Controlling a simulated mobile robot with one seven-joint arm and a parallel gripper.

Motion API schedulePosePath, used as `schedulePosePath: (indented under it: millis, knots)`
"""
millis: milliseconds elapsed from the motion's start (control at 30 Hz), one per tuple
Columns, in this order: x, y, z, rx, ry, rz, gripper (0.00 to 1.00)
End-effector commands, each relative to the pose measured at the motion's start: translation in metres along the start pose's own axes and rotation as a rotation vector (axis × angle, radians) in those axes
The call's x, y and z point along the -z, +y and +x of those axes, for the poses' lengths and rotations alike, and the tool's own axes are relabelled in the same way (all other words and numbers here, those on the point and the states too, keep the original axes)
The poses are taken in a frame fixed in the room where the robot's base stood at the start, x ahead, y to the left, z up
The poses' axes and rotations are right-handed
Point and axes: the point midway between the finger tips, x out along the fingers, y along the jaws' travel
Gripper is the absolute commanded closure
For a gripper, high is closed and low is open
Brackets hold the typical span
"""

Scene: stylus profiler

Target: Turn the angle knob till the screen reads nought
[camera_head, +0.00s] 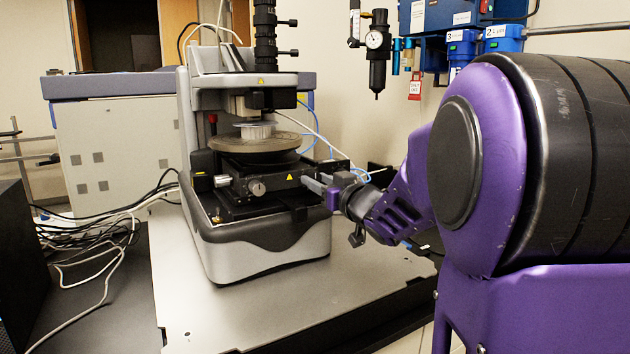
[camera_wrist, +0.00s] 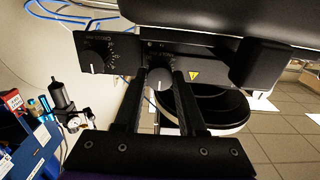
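In the wrist view, a round black knob (camera_wrist: 159,77) with a white pointer line sits on the dark panel of the profiler. The fingertips of my gripper (camera_wrist: 160,80) lie on either side of it, spread apart. I cannot tell whether they touch it. A second dial (camera_wrist: 97,56) with scale marks is on a panel to its left. In the head view, my gripper (camera_head: 318,187) is at the right end of the profiler's stage (camera_head: 258,192). No screen reading is visible.
The round sample plate (camera_head: 256,144) is above the stage, under the microscope column (camera_head: 265,40). Loose cables (camera_head: 95,255) lie at left beside a black box (camera_head: 22,265). A pressure regulator (camera_head: 379,50) hangs on the wall. The grey base plate (camera_head: 260,305) in front is clear.

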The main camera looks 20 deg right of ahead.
Motion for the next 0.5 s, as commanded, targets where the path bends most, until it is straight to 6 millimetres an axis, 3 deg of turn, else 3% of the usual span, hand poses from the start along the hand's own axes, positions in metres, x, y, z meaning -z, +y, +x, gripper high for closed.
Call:
schedulePosePath:
  millis: [33,167,367,500]
  knots:
    - [-0.0001,-0.0002,0.0000,0.000,0.000,0.000,0.77]
    - [-0.0001,-0.0002,0.0000,0.000,0.000,0.000,1.00]
    - [-0.0006,-0.0002,0.0000,0.000,0.000,-0.003,1.00]
    - [-0.0066,-0.0009,0.0001,0.001,0.002,-0.120,1.00]
